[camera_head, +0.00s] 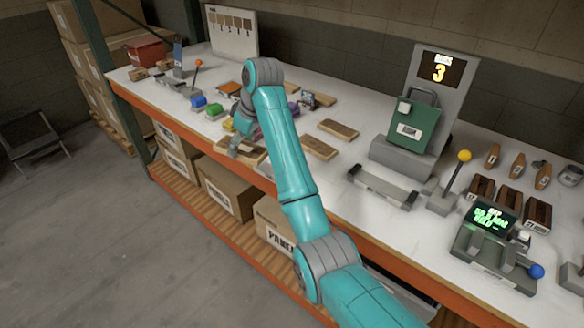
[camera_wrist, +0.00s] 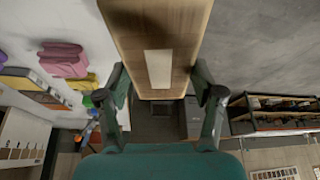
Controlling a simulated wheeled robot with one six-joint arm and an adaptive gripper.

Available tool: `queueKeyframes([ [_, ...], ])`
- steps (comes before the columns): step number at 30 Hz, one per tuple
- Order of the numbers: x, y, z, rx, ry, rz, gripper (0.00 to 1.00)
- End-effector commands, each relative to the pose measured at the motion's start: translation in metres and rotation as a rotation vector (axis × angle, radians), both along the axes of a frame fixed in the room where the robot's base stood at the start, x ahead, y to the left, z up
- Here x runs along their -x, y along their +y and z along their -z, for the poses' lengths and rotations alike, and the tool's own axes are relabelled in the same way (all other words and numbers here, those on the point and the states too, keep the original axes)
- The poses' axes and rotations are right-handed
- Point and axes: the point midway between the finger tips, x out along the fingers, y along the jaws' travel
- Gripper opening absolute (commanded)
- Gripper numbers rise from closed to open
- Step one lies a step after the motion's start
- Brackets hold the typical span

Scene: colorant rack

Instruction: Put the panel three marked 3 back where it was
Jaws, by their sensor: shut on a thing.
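My gripper (camera_wrist: 160,85) is shut on a wooden panel (camera_wrist: 160,25), with one finger at each side edge. The panel has a pale blank-looking label (camera_wrist: 158,68); I cannot read a number on it. In the head view my gripper (camera_head: 243,142) is over the front edge of the white bench, left of centre, with the brown panel (camera_head: 252,156) at it, partly hidden by my arm. Two similar wooden panels, one farther back (camera_head: 338,129) and one nearer (camera_head: 319,147), lie on the bench to the right.
A grey stand with a display (camera_head: 440,70) reading 3 holds a green plate (camera_head: 413,125). A pale board with brown swatches (camera_head: 232,30) stands at the back left. A yellow-knobbed lever (camera_head: 463,156) stands right.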

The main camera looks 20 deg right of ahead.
Motion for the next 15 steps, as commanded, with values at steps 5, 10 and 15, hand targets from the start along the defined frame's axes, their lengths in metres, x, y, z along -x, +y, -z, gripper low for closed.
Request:
queueKeyframes([
  [5,-0.016,-0.088,0.003,0.000,0.000,0.124,0.24],
  [10,-0.021,-0.136,0.005,0.001,-0.001,0.189,0.24],
  [15,-0.021,-0.152,0.010,0.001,0.001,0.211,0.24],
])
